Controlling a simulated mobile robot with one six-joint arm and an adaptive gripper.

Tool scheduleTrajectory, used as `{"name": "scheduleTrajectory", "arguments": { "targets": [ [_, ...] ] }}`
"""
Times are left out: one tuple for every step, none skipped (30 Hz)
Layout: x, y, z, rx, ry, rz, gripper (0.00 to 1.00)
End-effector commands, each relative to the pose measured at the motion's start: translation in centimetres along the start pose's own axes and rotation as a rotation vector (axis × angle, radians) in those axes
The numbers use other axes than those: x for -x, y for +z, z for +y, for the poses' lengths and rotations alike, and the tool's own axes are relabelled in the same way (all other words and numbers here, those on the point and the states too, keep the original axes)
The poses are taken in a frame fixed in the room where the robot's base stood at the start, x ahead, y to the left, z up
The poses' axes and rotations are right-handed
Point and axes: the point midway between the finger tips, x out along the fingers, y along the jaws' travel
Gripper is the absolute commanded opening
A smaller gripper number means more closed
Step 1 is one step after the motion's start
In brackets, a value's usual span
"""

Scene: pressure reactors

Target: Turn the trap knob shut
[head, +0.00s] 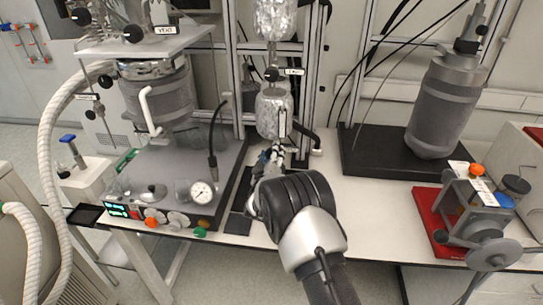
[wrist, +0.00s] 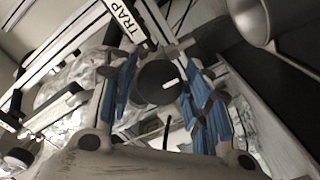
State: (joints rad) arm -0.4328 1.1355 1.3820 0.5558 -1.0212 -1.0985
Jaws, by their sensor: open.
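In the wrist view the trap knob (wrist: 155,84) is a dark round knob with a short white mark on its face. A white label reading TRAP (wrist: 128,20) sits just above it. My gripper (wrist: 165,92) is open, with a blue-padded finger on each side of the knob. I cannot tell whether the pads touch it. In the head view my gripper (head: 270,158) reaches to the lower part of the central glassware frame. The knob is not clearly visible there, behind my gripper and wrist.
Foil-wrapped glassware (head: 273,112) stands above my gripper. A reactor stand with a gauge (head: 202,193) is on the left. A grey cylinder (head: 443,105) on a black base and a red-based device (head: 480,215) are on the right. White bench (head: 365,195) is clear right of my arm.

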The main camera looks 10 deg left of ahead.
Motion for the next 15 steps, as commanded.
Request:
{"name": "scheduleTrajectory", "arguments": {
  "targets": [
    [-0.1,0.0,0.01,0.0,0.0,0.0,0.45],
    [-0.12,0.0,0.01,0.0,0.0,0.0,0.45],
    [-0.14,-0.01,0.02,0.001,0.0,0.0,0.45],
    [-0.13,-0.02,0.02,0.001,0.0,0.0,0.45],
    [-0.13,-0.02,0.02,0.001,0.0,0.0,0.45],
    [-0.12,-0.02,0.02,0.001,0.0,0.0,0.45],
    [-0.12,-0.03,0.02,0.001,0.0,0.0,0.45],
    [-0.11,-0.03,0.02,0.0,0.0,0.0,0.45],
    [-0.11,-0.03,0.02,0.0,0.0,0.0,0.42],
    [-0.11,-0.03,0.02,0.0,0.0,0.0,0.4],
    [-0.1,-0.03,0.02,0.0,0.0,0.0,0.38],
    [-0.1,-0.03,0.02,0.0,0.0,0.0,0.35],
    [-0.1,-0.03,0.02,0.0,0.0,0.0,0.33],
    [-0.1,-0.03,0.02,0.0,0.0,0.0,0.31],
    [-0.1,-0.04,0.02,0.0,0.0,0.0,0.28]
  ]
}}
